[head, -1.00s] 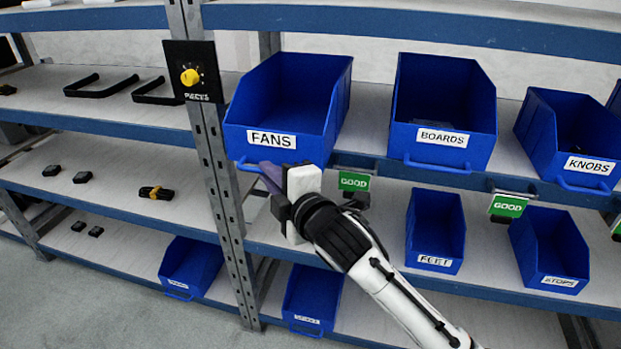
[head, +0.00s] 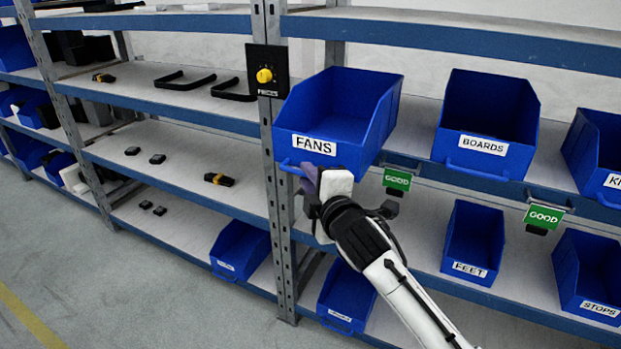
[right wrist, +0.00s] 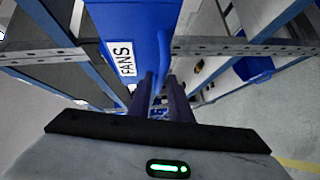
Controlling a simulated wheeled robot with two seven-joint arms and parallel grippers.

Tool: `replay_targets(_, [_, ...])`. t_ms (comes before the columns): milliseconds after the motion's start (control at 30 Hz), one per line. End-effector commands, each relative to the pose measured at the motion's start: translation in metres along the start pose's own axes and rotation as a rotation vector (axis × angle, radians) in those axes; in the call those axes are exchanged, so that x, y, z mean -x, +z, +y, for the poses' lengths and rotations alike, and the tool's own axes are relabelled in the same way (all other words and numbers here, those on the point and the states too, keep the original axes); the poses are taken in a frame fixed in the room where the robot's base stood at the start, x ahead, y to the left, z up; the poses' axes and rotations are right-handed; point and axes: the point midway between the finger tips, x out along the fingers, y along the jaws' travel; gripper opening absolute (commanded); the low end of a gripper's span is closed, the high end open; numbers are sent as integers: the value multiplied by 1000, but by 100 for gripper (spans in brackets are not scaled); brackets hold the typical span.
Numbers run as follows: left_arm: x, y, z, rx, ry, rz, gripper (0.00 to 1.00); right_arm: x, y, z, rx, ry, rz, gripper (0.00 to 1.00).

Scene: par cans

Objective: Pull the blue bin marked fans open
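The blue bin marked FANS (head: 345,120) sits on the upper shelf in the middle of the head view, with its front past the shelf edge. Its white label (head: 314,145) faces me, and its handle is low on the front. My right gripper (head: 308,182) is at this handle, with its purple fingers close together around it; the grip is partly hidden. In the right wrist view the fingers (right wrist: 161,95) stand a narrow gap apart below the bin's front, and the bin (right wrist: 132,35) with its FANS label shows too. My left gripper is out of view.
The bin marked BOARDS (head: 487,125) stands to the right on the same shelf. A green GOOD tag (head: 397,180) hangs just right of my gripper. A metal post (head: 281,225) is close on the left. Bins marked FEET (head: 472,243) and STOPS (head: 592,270) stand below.

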Motion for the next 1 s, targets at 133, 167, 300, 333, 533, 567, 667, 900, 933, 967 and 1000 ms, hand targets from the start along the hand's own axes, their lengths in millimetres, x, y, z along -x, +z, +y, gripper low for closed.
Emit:
replay_targets(133, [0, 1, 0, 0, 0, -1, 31, 0, 0, 0, 0, 0, 1, 28])
replay_targets(167, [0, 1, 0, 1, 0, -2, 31, 0, 0, 0, 0, 0, 1, 28])
replay_targets(300, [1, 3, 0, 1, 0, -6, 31, 0, 0, 0, 0, 0, 1, 28])
replay_targets(333, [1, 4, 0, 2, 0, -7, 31, 1, 0, 0, 0, 0, 1, 28])
replay_targets(533, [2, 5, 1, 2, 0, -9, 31, 15, 0, -1, 0, 0, 2, 28])
replay_targets(567, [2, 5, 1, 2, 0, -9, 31, 19, 0, -1, 0, -1, 1, 28])
replay_targets(667, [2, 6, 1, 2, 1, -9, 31, 36, 0, -1, 0, 0, 1, 28])
replay_targets(900, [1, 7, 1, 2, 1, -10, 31, 78, 0, -1, 0, 0, 2, 28])
replay_targets(933, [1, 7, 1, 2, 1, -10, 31, 82, 0, -1, 0, -1, 2, 28])
replay_targets(967, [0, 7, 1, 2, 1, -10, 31, 86, 0, -1, 1, 0, 2, 28])
replay_targets(1000, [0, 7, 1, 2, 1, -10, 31, 90, 0, -1, 0, 0, 2, 28])
